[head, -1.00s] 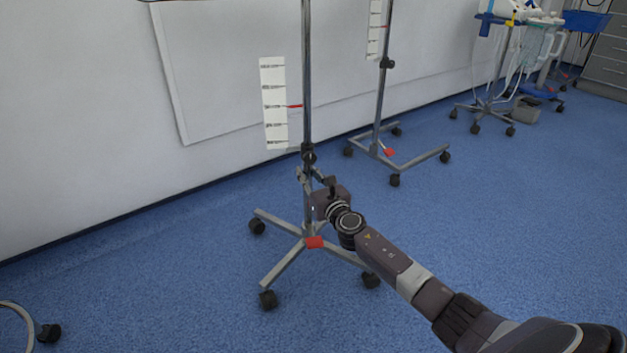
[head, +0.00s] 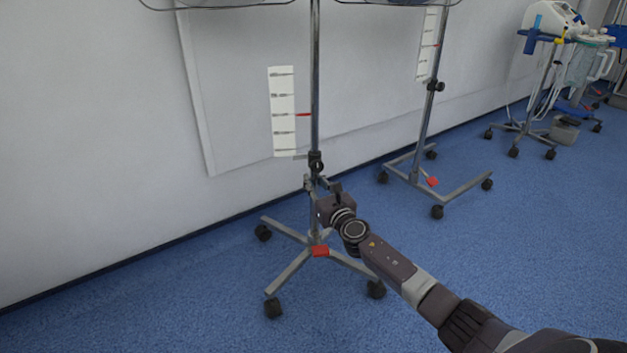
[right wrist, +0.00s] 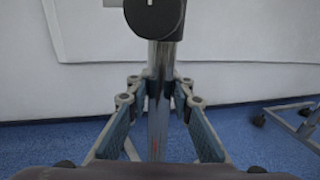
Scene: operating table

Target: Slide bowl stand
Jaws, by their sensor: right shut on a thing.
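The bowl stand (head: 315,90) is a chrome pole on a grey base with black castors, standing upright on the blue floor near the wall. A white marked scale (head: 283,112) with a red pointer and a black knob (head: 316,162) sit on the pole. Part of a bowl ring shows at the top edge. My right gripper (head: 313,184) is shut on the pole just below the knob. In the right wrist view the pole (right wrist: 160,85) runs between the two fingers of the right gripper (right wrist: 158,112). My left gripper is not in view.
A second similar stand (head: 427,110) is close behind on the right, its base near the first. A medical cart (head: 535,90) with hoses stands further right. The white wall (head: 100,150) is right behind the stand. Blue floor (head: 540,240) is free at the front right.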

